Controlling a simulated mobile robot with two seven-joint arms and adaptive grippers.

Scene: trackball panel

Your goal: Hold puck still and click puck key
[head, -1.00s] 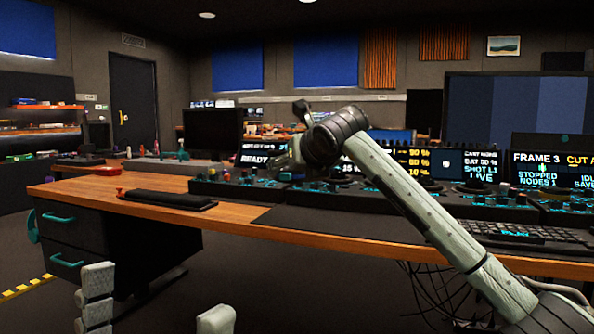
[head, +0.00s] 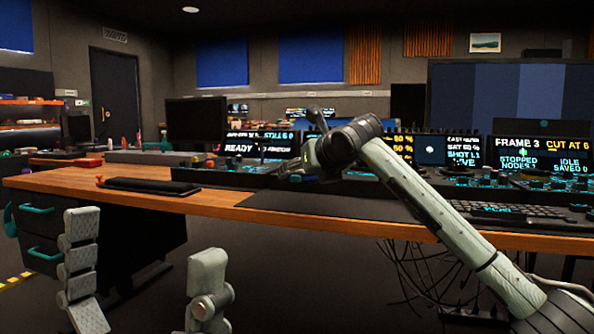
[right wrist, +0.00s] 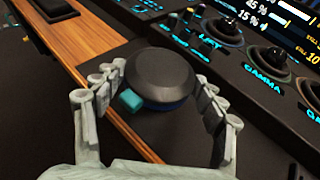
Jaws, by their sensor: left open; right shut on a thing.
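The puck (right wrist: 160,75) is a black, faceted round body with a blue lower band in the right wrist view. Its teal puck key (right wrist: 131,100) sticks out on the near left side. My right gripper (right wrist: 161,82) is shut on the puck, one finger on each side, with the key clear beside the left finger. In the head view my right arm reaches over the desk to the console edge, and its wrist hides the puck. My left gripper (head: 145,240) is open and empty in front of the desk at lower left.
The console (right wrist: 235,50) with knobs, including one labelled GAMMA (right wrist: 271,58), lies close beyond the puck. The wooden desk edge (head: 330,217) runs in front. A keyboard (head: 505,212) lies right of my right arm. A black wrist rest (head: 152,186) lies on the left desk.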

